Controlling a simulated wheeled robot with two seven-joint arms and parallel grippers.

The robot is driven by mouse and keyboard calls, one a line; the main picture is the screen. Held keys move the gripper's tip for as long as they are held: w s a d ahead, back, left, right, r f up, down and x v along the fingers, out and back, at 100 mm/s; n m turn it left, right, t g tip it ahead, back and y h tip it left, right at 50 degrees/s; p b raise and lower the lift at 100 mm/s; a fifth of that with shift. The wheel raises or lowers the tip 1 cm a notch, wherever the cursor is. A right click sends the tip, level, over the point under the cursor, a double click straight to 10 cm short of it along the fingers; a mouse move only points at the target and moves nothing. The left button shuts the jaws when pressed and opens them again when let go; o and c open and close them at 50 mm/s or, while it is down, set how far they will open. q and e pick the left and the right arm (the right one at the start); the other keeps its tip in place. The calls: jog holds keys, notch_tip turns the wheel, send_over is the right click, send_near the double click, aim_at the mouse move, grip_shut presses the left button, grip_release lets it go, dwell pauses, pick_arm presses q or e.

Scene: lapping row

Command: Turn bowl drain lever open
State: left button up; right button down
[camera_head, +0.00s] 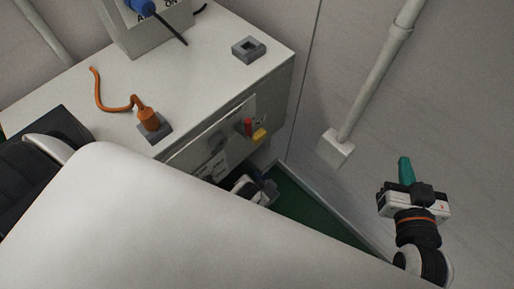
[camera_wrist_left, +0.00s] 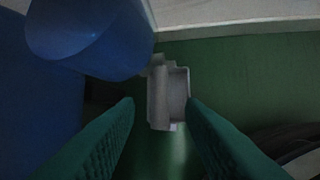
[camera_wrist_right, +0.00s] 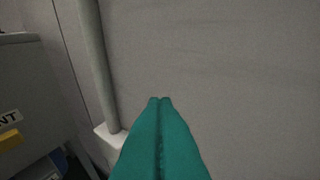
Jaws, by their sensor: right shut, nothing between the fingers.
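My right gripper (camera_head: 404,162) is shut and empty, held out at the right in front of the wall; its teal fingers meet in the right wrist view (camera_wrist_right: 160,102). My left gripper (camera_wrist_left: 160,102) is open, with a teal finger on each side. A pale grey blocky part (camera_wrist_left: 168,97) shows between and beyond its fingers, near a blue rounded body (camera_wrist_left: 90,38); I cannot tell if it is touched. A red handle (camera_head: 248,127) and a yellow piece (camera_head: 259,134) sit on the cabinet front. I cannot tell which part is the drain lever.
A white-topped cabinet (camera_head: 205,62) carries an orange plug with cord (camera_head: 149,119) and a grey square socket (camera_head: 248,49). A pipe (camera_head: 375,85) runs down the wall to a white box (camera_head: 335,148). Green floor (camera_head: 300,211) shows below.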

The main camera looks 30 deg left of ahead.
pick_arm(q)
jog(key=shift+w+f, duration=0.3)
jog(key=shift+f, duration=0.3)
pick_arm(e)
jog(key=shift+w+a+r+t+y, duration=0.2)
jog(key=shift+r+t, duration=0.35)
jog(key=shift+r, duration=0.15)
jog(key=shift+w+a+r+t+y, duration=0.15)
jog(key=shift+w+r+t+y, duration=0.05)
jog(key=shift+r+t, duration=0.45)
pick_arm(q)
grip_shut()
